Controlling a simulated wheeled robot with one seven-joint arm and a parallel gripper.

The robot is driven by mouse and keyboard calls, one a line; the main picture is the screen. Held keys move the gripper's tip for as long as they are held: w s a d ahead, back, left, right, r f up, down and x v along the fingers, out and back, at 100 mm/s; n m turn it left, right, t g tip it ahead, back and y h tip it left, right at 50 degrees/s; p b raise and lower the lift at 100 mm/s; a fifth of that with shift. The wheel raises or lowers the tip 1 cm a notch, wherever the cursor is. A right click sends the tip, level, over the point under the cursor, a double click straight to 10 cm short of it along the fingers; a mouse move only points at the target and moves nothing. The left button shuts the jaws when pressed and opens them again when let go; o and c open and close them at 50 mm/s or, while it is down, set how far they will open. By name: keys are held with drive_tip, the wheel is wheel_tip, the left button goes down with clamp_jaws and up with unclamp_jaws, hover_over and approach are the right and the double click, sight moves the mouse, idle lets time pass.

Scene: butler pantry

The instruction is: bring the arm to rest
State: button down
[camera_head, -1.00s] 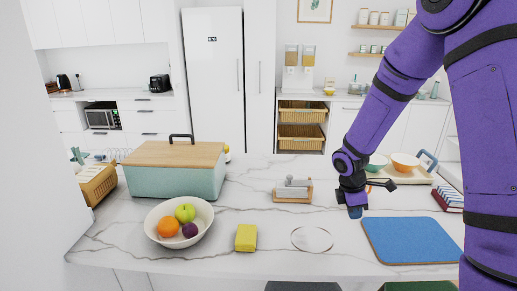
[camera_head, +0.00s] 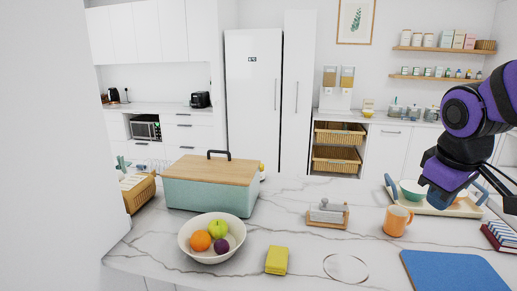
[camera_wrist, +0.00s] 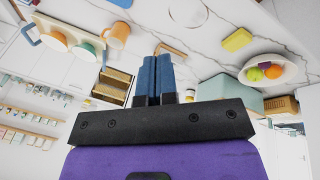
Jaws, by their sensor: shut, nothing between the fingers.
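My purple arm (camera_head: 455,170) is bent at the right side of the head view, raised above the counter. My gripper shows in the wrist view (camera_wrist: 157,78) with its two blue fingers side by side, shut and empty.
The marble counter (camera_head: 300,205) carries an orange mug (camera_head: 397,221), a tray (camera_head: 440,208) with bowls, striped books (camera_head: 500,237), a blue mat (camera_head: 452,272), a yellow sponge (camera_head: 277,260), a fruit bowl (camera_head: 212,255) and a green bread box (camera_head: 208,194).

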drive_tip(key=s+a+r+m+t+y, duration=0.1)
drive_tip(key=s+r+m, duration=0.3)
drive_tip(key=s, duration=0.7)
drive_tip(key=shift+a+r+m+t+y, duration=0.3)
drive_tip(key=shift+a+r+m+t, duration=0.15)
drive_tip(key=shift+a, duration=0.45)
